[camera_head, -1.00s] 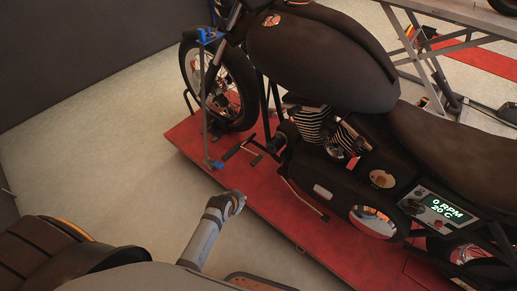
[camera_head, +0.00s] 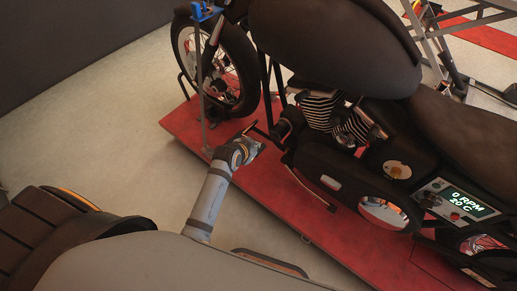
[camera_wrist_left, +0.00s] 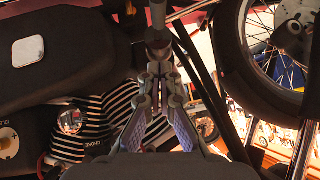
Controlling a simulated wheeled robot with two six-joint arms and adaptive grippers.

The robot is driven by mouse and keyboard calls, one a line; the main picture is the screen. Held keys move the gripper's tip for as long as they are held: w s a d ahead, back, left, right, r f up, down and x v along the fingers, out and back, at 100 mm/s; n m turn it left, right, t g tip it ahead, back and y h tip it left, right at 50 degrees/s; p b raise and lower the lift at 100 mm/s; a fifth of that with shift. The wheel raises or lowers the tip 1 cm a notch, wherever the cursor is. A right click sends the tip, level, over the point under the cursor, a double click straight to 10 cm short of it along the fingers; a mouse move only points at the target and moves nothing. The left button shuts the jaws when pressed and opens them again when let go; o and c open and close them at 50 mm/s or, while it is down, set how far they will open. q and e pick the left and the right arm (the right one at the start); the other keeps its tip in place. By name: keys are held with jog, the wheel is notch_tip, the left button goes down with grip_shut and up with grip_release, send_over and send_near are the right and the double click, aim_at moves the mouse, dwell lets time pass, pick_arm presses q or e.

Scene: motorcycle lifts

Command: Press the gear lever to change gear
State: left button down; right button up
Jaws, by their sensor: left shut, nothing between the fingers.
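The dark motorcycle (camera_head: 335,50) stands on a red lift platform (camera_head: 325,215). A thin dark foot control bar (camera_head: 268,136), likely the gear lever, juts out low on its near side; my left gripper partly hides it. My left gripper (camera_head: 258,146) is beside this bar, over the platform. In the left wrist view the gripper (camera_wrist_left: 160,72) is shut and empty, and a dark rounded peg (camera_wrist_left: 158,40) lies just beyond the fingertips. I cannot tell whether they touch. My right gripper is not in view.
The front wheel (camera_head: 240,70) and a grey upright post (camera_head: 199,85) stand to the left of the gripper. Pale floor (camera_head: 110,145) is clear at left. Another lift stands at top right.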

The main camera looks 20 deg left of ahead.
aim_at(261, 147)
pick_arm(q)
jog(key=w+f, duration=0.1)
jog(key=f, duration=0.1)
jog(key=w+f+b, duration=0.1)
jog(key=w+f, duration=0.1)
jog(key=f, duration=0.1)
jog(key=w+f+b, duration=0.1)
jog(key=f, duration=0.1)
jog(key=shift+w+f, duration=0.4)
jog(key=shift+f, duration=0.3)
jog(key=shift+f, duration=0.1)
